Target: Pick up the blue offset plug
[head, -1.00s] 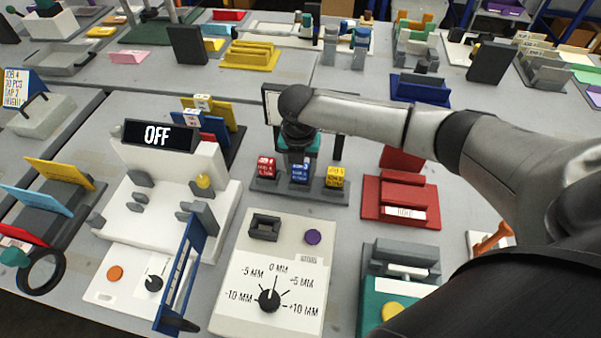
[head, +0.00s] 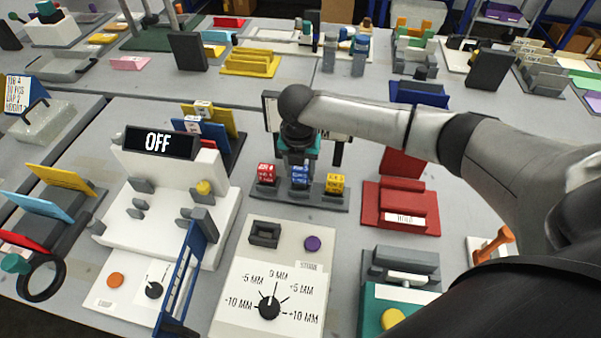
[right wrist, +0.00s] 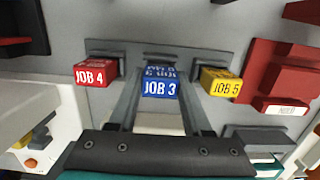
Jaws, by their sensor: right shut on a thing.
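The blue offset plug (head: 300,176), marked JOB 3, is in the middle of a grey rack (head: 299,200), between a red plug (head: 266,174) and a yellow plug (head: 335,184). My right gripper (head: 299,166) reaches down from above and is shut on the blue plug. In the right wrist view, the two fingers (right wrist: 160,98) lie along both sides of the blue plug (right wrist: 160,88). The red plug (right wrist: 94,73) and yellow plug (right wrist: 220,81) stand apart from the fingers. I cannot tell whether the blue plug still touches the rack. My left gripper is out of view.
A white panel with an offset dial (head: 269,306) and a dark square socket (head: 264,233) lies in front of the rack. The white plotter with an OFF display (head: 159,141) stands left. A red holder (head: 401,205) is close on the right.

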